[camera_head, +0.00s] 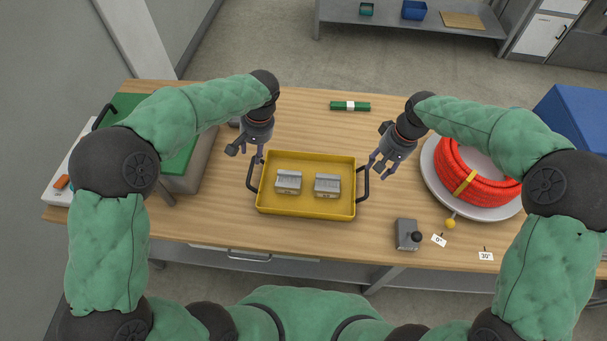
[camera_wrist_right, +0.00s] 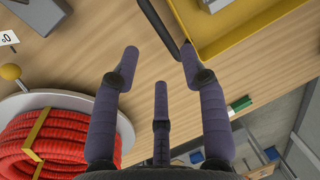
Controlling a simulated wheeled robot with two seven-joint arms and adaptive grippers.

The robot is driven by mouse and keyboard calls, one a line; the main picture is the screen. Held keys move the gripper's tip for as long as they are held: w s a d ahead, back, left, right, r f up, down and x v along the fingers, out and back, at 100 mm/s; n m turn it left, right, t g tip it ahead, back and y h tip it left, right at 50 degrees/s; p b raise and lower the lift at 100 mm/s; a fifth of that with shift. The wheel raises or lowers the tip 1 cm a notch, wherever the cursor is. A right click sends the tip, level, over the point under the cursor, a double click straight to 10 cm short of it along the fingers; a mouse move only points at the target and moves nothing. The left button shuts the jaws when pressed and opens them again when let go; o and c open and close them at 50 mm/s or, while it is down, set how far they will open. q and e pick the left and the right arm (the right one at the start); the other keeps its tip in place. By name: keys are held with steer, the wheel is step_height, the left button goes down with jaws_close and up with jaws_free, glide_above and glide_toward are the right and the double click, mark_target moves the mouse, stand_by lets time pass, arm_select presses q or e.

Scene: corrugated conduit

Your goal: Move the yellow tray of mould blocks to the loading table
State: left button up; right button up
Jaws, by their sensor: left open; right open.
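The yellow tray (camera_head: 305,213) sits on the wooden bench with two grey mould blocks (camera_head: 288,181) (camera_head: 327,185) in it. It has a dark handle at each end. My left gripper (camera_head: 246,154) is open at the tray's left handle (camera_head: 251,178), near its far end. My right gripper (camera_head: 382,168) is open beside the right handle (camera_head: 363,188). In the right wrist view, the open fingers (camera_wrist_right: 160,57) reach toward the dark handle bar (camera_wrist_right: 158,24), with the yellow tray (camera_wrist_right: 218,45) just beyond. I cannot tell whether either gripper touches its handle.
A red conduit coil (camera_head: 475,175) lies on a round plate at right. A grey switch box (camera_head: 408,234) stands front right of the tray. A green-topped machine (camera_head: 178,160) stands at left. A grey table (camera_head: 340,12) stands across the floor.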

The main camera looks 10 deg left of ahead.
steer(key=shift+d+r, duration=0.25)
steer(key=shift+r, duration=1)
